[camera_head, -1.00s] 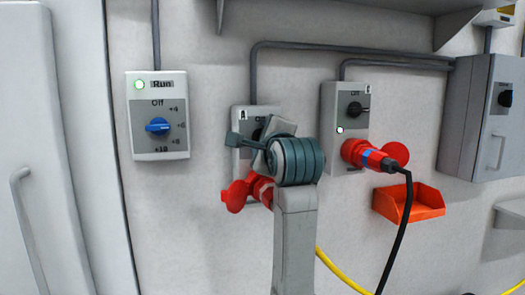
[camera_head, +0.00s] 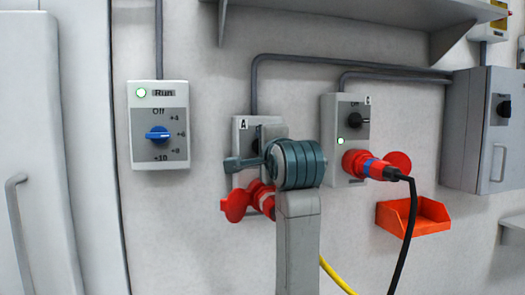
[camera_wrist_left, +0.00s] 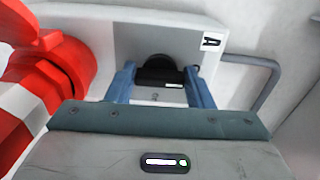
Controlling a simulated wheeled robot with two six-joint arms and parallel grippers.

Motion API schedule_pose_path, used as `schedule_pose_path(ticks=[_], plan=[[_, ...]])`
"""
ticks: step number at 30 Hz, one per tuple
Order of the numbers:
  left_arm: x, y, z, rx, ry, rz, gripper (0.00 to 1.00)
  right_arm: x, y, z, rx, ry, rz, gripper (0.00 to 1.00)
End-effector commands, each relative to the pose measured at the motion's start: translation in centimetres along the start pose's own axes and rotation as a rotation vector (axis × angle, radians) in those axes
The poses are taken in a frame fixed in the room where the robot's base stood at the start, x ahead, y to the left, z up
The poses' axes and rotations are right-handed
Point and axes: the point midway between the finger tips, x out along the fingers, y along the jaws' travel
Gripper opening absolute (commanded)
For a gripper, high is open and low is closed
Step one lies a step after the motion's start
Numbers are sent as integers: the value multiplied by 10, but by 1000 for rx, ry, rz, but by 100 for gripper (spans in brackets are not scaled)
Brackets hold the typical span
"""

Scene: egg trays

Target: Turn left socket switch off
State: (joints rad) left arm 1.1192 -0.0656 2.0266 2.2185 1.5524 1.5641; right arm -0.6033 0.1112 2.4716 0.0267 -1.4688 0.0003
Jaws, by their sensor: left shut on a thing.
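The left socket box (camera_head: 241,124), marked A, is on the wall with a red socket and plug (camera_head: 237,204) below. My left gripper (camera_head: 268,142) is in front of it, and my wrist covers most of the box in the head view. In the left wrist view, the two blue-grey fingers of my left gripper (camera_wrist_left: 160,85) stand on either side of the black switch knob (camera_wrist_left: 155,62) and are shut on it. The knob is hidden in the head view, so its pointing direction there cannot be told. My right gripper is not in view.
A second socket box (camera_head: 345,108), with a green light and a red plug (camera_head: 365,165), is to the right. An orange tray (camera_head: 412,222) is below it. A Run box (camera_head: 150,122) with a blue knob is left. A shelf (camera_head: 365,10) is above.

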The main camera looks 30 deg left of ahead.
Motion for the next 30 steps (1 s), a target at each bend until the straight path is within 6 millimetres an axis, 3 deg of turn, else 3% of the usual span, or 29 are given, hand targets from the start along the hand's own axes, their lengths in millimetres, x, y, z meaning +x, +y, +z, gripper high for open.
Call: schedule_pose_path(ticks=[6, 7, 10, 22, 30], plan=[[0, -1, 0, -2, 1, -3, 24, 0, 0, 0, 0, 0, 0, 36], [0, -1, 0, -2, 1, -3, 51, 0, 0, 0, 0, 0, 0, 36], [0, -1, 0, -1, 1, -3, 69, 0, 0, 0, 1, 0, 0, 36], [-6, 0, -1, -3, 2, -2, 69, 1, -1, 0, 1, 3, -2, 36], [-44, 0, -2, -5, 6, -2, 69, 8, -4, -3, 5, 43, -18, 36]])
